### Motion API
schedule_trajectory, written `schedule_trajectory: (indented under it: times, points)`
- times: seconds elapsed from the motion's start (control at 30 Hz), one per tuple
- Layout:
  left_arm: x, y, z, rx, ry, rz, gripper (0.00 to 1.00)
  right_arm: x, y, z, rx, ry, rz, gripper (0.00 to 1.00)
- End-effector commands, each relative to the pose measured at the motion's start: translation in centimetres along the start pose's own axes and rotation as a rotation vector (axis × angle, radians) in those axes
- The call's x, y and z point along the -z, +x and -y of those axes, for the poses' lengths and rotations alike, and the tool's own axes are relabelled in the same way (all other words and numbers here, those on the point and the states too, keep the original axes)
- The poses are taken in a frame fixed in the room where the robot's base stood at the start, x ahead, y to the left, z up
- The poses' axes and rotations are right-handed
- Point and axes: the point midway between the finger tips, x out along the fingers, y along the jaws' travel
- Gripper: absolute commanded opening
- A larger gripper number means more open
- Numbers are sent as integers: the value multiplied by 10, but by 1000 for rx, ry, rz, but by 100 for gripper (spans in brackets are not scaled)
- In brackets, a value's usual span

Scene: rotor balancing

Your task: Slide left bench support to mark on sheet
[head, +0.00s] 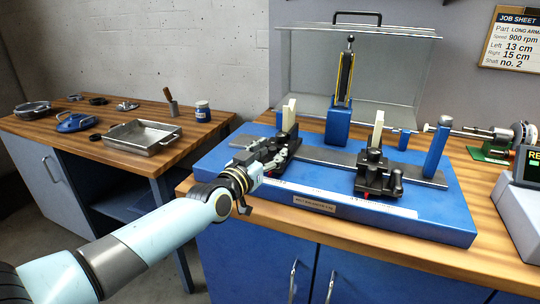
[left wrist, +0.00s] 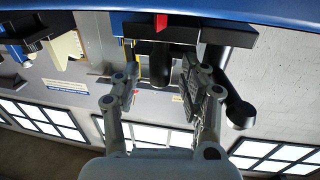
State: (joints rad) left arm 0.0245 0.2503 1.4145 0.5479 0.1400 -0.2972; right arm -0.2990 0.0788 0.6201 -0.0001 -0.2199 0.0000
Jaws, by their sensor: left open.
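The left bench support (head: 291,143) is a black block with a pale upright plate, standing at the left of the grey rail on the blue base. My left gripper (head: 268,158) is at its front left side. In the left wrist view my gripper (left wrist: 162,88) is open, its fingers on either side of a dark cylindrical part of the support (left wrist: 158,62), with a red mark above. Contact cannot be told. The job sheet (head: 512,40) reads Left 13 cm, Right 15 cm, 900 rpm. A white scale strip (head: 345,201) runs along the base front; its numbers are too small to read.
The right bench support (head: 375,176) stands farther right on the rail (head: 330,157). A clear guard (head: 300,75) with a black handle rises behind. A metal tray (head: 143,137) and a blue jar (head: 202,111) are on the left bench. A shaft device (head: 490,150) is at right.

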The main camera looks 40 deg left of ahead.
Motion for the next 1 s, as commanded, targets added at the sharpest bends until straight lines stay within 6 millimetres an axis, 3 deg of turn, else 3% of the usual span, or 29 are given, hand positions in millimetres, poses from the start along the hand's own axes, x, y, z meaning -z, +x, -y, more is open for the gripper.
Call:
schedule_trajectory:
  times: [0.17,0.5,1.0]
  points:
    - [0,0,0,0,0,0,44,-1,0,0,0,0,1,44]
    - [0,0,0,0,0,0,0,-2,0,-1,-2,-1,2,44]
    - [1,-2,8,0,2,1,0,-1,-3,-2,-2,-1,2,44]
